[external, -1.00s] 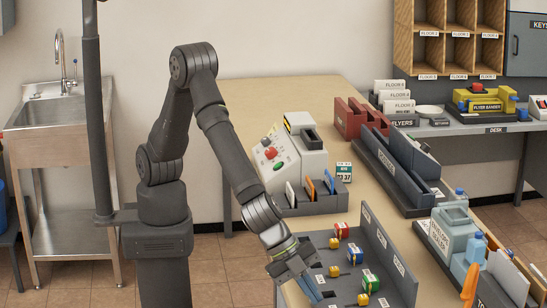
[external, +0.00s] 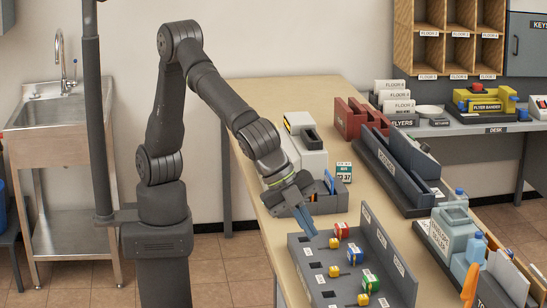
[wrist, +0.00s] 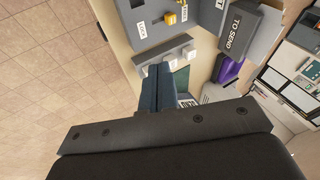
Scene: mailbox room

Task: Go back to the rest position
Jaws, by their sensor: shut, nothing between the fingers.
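My gripper (external: 305,222) hangs above the table (external: 266,185) in the external view, its blue fingers pointing down and to the right. The fingers are together with nothing between them. They are near the left rear corner of the grey rack (external: 315,278) that holds several colored blocks with yellow knobs. In the wrist view the shut fingers (wrist: 155,88) show over the table edge. My arm hides part of the white machine (external: 303,150) and the small grey holder (external: 328,203) behind the gripper.
A long dark tray (external: 385,170) and a red file holder (external: 353,118) stand farther back. Bottles and a pale container (external: 450,230) stand at the right. A sink (external: 57,112) is at the left.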

